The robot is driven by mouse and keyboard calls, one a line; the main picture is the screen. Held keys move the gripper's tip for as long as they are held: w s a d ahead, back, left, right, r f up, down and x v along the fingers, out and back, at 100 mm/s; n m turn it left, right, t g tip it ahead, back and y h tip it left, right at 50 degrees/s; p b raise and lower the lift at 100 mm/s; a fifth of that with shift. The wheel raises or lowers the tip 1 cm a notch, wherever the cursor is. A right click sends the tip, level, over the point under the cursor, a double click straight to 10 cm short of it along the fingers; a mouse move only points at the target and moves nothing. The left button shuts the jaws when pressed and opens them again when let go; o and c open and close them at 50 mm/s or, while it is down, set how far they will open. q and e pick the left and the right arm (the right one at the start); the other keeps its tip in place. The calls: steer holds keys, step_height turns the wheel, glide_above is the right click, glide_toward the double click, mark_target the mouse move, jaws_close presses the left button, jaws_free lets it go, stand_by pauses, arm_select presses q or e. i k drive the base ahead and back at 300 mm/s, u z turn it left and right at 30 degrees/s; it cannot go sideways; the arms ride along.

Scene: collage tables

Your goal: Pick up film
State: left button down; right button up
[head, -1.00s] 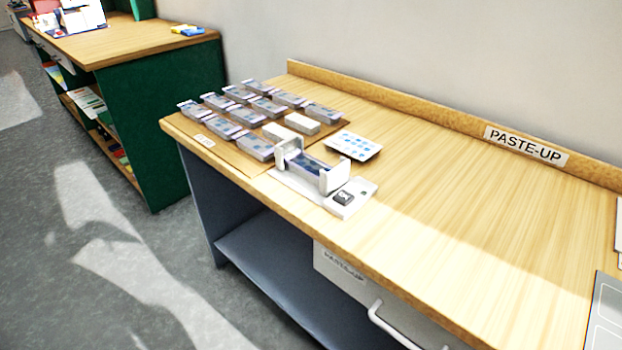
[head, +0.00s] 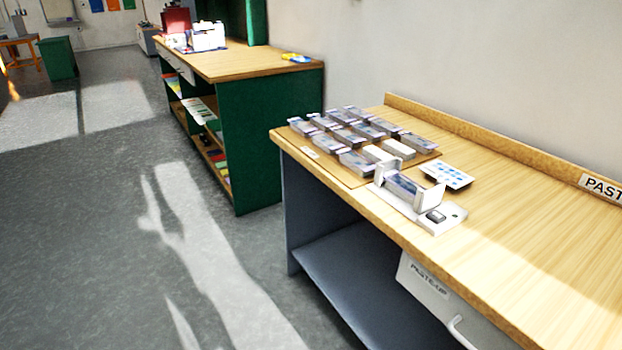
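No item is clearly readable as film. Several small packs with clear or bluish tops (head: 356,161) lie in rows on a brown board (head: 341,174) at the left end of the paste-up table (head: 510,240). Two plain white blocks (head: 398,148) lie among them at the right side. In front is a white holder (head: 431,196) with upright ends and a bluish, clear piece (head: 402,184) between them. I cannot tell whether this piece or the packs are film. Neither of my grippers is in view.
A card with blue spots (head: 447,176) lies behind the holder. The table's right part is bare, with a back ledge and a drawer (head: 440,293) below. A green cabinet (head: 275,135) with a wooden top stands beyond a gap. Open grey floor (head: 90,250) lies at left.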

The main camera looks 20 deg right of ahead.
mark_target(409, 185)
steer(key=u, duration=0.5)
steer(key=i, duration=0.9)
steer(key=z, duration=1.55)
